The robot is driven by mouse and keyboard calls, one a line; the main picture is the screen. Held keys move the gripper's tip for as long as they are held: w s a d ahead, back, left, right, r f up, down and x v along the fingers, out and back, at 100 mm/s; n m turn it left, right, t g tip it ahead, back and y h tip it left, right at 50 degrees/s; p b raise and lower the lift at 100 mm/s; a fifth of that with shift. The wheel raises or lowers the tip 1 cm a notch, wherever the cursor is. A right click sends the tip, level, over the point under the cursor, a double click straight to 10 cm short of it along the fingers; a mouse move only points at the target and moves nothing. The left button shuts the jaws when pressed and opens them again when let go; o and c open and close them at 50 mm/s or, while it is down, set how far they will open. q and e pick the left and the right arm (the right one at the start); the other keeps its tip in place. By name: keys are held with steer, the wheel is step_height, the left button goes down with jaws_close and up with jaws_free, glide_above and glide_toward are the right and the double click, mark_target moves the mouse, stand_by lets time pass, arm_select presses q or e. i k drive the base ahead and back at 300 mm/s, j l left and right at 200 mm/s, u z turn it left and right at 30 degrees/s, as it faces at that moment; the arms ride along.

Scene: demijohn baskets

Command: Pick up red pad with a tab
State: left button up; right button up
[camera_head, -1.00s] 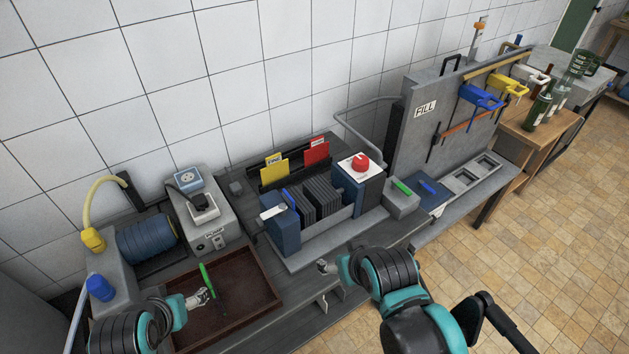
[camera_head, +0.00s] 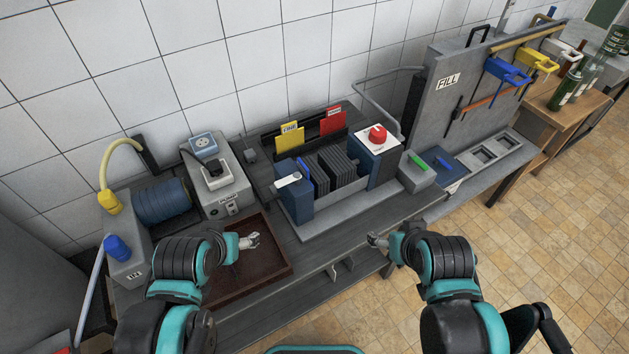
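The red pad (camera_head: 333,122) stands upright in the dark rack at the wall, right of the yellow pad (camera_head: 289,138). Its pale tab with small lettering sticks up at the top, and its lower part is hidden in the rack. My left gripper (camera_head: 256,240) is over the brown tray's back right part, looks open and holds nothing visible. My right gripper (camera_head: 372,240) is in front of the bench edge, looks open and is empty. Both grippers are well apart from the red pad, nearer the front.
A filter unit with dark plates (camera_head: 330,170) and a red-knobbed box (camera_head: 377,145) stand in front of the rack. The pump box (camera_head: 222,188) is at left. The brown tray (camera_head: 275,270) lies in front. A grey FILL panel (camera_head: 450,110) rises at right.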

mark_target(335, 121)
steer(key=i+l, duration=0.15)
steer(key=l, duration=0.25)
steer(key=i+l+u, duration=0.15)
steer(key=l, duration=0.25)
steer(key=i+l, duration=0.15)
steer(key=l, duration=0.3)
steer(key=i+l+u, duration=0.15)
steer(key=l, duration=0.25)
steer(key=i+l, duration=0.1)
steer(key=l, duration=0.35)
steer(key=i+l+u, duration=0.15)
steer(key=l, duration=0.3)
steer(key=i+l, duration=0.1)
steer(key=l, duration=0.35)
steer(key=u, duration=0.05)
